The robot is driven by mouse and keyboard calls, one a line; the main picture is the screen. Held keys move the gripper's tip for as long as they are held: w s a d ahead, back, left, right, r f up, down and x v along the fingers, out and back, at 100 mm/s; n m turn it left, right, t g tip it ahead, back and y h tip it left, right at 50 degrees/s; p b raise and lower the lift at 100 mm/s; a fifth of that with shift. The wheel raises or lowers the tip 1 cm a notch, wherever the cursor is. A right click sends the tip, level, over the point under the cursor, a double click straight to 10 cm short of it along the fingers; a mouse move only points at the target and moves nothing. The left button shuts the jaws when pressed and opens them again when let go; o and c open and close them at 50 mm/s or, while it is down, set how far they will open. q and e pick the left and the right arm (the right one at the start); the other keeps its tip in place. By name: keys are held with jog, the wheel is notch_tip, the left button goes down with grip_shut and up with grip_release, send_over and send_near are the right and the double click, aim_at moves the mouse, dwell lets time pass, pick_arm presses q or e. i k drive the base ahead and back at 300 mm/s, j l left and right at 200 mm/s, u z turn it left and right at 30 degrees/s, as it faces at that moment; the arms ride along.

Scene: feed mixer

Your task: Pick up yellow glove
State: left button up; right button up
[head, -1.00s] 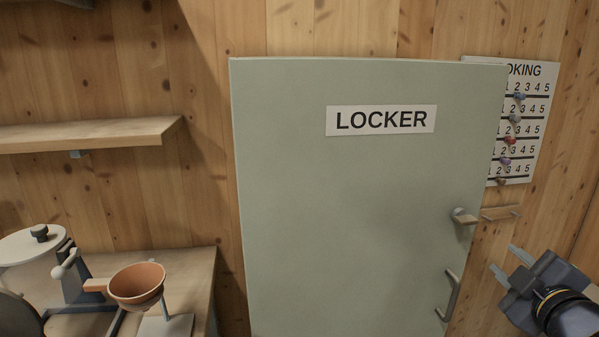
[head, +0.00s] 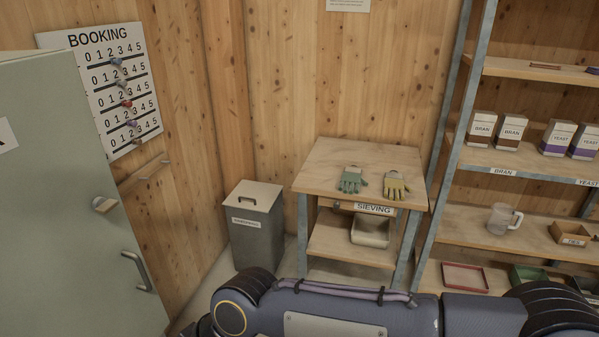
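The yellow glove (head: 396,186) lies on the wooden top of the sieving table (head: 385,155), on its right part. A green glove (head: 352,180) lies to its left with a small gap between them. My arm crosses the bottom of the head view, in front of and well short of the table. Neither of my grippers shows in the head view now, so I cannot see what they hold.
A grey lidded bin (head: 255,225) stands left of the table. A shelf rack (head: 520,157) with boxes, a jug (head: 503,219) and trays stands at the right. The grey locker (head: 75,200) and booking board (head: 103,85) are at the left. A tray (head: 371,231) sits under the tabletop.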

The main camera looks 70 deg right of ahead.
aim_at(392, 182)
jog(key=z, duration=3)
jog(key=i+l+u, duration=0.1)
jog(key=i+l, duration=0.5)
jog(key=i, duration=0.3)
jog(key=i+l+u, duration=0.1)
jog(key=i+l, duration=0.55)
jog(key=i, duration=0.25)
jog(key=i+l+u, duration=0.1)
jog(key=i+l, duration=0.65)
jog(key=i, duration=0.1)
